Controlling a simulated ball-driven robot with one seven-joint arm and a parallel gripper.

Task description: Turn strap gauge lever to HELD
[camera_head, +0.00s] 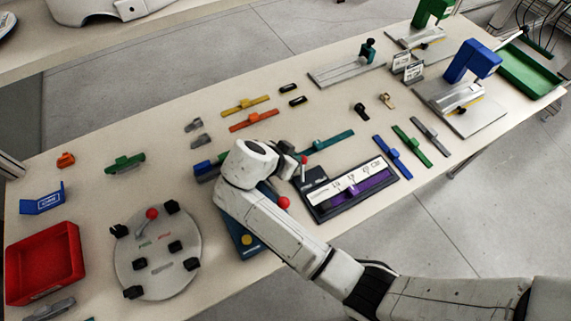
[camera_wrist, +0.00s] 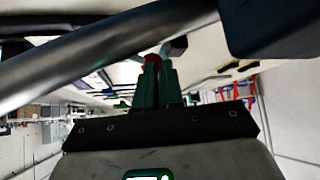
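The strap gauge (camera_head: 328,208) is a dark tray with a white marked scale and a purple strap (camera_head: 372,183), right of my arm in the head view. A lever with a red knob (camera_head: 304,159) stands at its left end. A second red knob (camera_head: 283,203) shows beside my forearm. My wrist hides my fingers in the head view. In the wrist view, my gripper (camera_wrist: 157,68) has two green fingers close together. A red knob (camera_wrist: 153,60) shows at their tips; I cannot tell whether they touch it. The HELD mark is not readable.
A grey disc (camera_head: 134,253) with black blocks and its own red-knobbed lever (camera_head: 152,213) lies left of my arm. A blue panel (camera_head: 238,236) is partly under my arm. Colored straps lie around the gauge. A red tray (camera_head: 76,252) is at far left.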

